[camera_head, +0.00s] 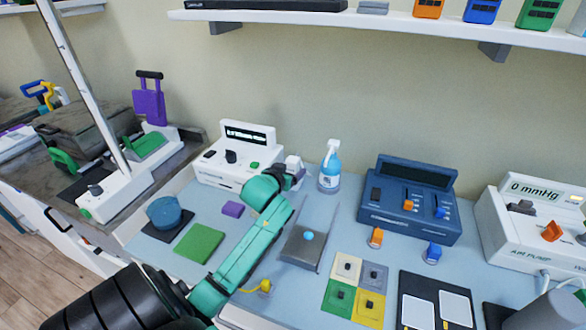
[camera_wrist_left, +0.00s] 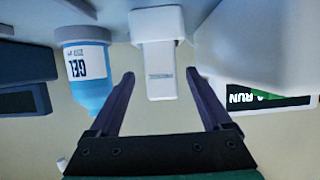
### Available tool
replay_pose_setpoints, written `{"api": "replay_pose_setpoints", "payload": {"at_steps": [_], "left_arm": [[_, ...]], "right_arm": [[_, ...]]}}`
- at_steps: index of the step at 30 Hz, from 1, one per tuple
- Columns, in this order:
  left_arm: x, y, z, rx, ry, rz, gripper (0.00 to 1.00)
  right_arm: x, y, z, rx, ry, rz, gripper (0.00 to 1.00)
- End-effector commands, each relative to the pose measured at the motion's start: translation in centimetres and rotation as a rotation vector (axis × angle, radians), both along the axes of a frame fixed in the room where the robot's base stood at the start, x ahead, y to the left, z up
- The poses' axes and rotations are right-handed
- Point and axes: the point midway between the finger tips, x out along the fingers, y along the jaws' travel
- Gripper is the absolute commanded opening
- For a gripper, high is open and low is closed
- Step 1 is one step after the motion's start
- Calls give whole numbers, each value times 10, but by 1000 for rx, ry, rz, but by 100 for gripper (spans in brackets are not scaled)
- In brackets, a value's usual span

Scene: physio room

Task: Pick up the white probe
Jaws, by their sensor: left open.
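The white probe (camera_head: 293,162) stands at the right side of the white device (camera_head: 228,160) with a lit display, partly hidden behind my left gripper (camera_head: 296,178) in the head view. In the left wrist view, the probe (camera_wrist_left: 158,62) has a wide white head and a narrower body with a small grey mark. My left gripper (camera_wrist_left: 160,76) is open there, one dark finger on each side of the probe's body, with visible gaps. I cannot tell whether the probe is fully between the fingers in depth. My right gripper is not in view.
A blue gel bottle (camera_head: 330,168) stands close right of the probe and also shows in the left wrist view (camera_wrist_left: 85,65). A dark blue device (camera_head: 408,200) is farther right. A grey plate (camera_head: 303,248), green pad (camera_head: 199,243) and coloured squares lie in front. A shelf (camera_head: 400,22) hangs above.

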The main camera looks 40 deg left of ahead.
Motion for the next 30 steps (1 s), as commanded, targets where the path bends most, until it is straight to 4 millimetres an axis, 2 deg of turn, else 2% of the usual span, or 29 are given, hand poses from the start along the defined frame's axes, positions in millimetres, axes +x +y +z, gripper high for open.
{"api": "replay_pose_setpoints", "payload": {"at_steps": [7, 12, 19, 20, 24, 26, 30], "left_arm": [[29, 12, -9, 0, 0, 1, 82], [50, 19, -21, 0, -1, 0, 82], [52, 20, -23, 1, 0, 0, 82], [52, 20, -23, 0, 0, 0, 75], [52, 20, -23, 0, 0, 0, 21], [52, 20, -23, 0, 0, 0, 0], [52, 20, -22, 1, -2, 0, 0]], "right_arm": [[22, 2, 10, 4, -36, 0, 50], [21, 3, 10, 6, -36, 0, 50], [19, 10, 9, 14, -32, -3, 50], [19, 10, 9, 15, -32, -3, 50], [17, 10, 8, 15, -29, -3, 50], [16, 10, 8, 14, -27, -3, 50], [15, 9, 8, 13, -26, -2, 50]]}}
